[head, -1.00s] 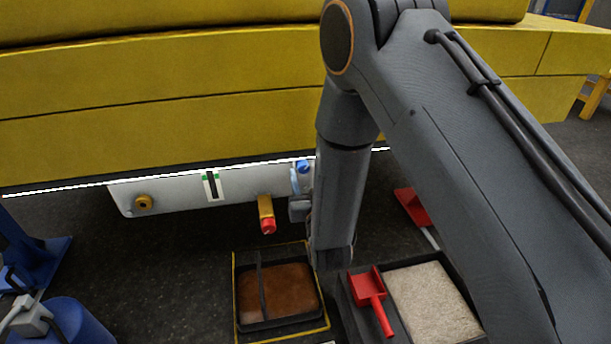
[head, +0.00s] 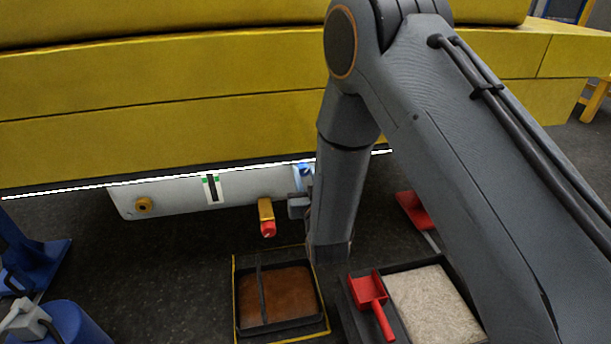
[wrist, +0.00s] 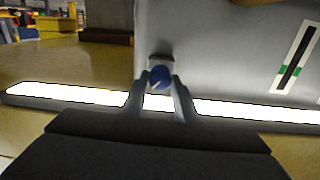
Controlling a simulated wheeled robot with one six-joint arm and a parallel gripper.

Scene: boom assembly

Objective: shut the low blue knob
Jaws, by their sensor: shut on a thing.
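The low blue knob (wrist: 160,77) is on the pale panel (wrist: 215,45) under the yellow boom. In the wrist view it sits between my two fingertips, and my gripper (wrist: 160,88) is shut on it. In the head view the blue knob (head: 306,169) shows at the right part of the panel, partly hidden by my gripper and arm. My gripper (head: 301,188) is mostly hidden by the wrist there.
A yellow valve with a red end (head: 267,222) hangs left of my gripper. A green-and-black gauge strip (head: 211,189) and a brass fitting (head: 144,204) are on the panel. A brown-filled tray (head: 285,295) and a tray with a red scoop (head: 367,290) lie below.

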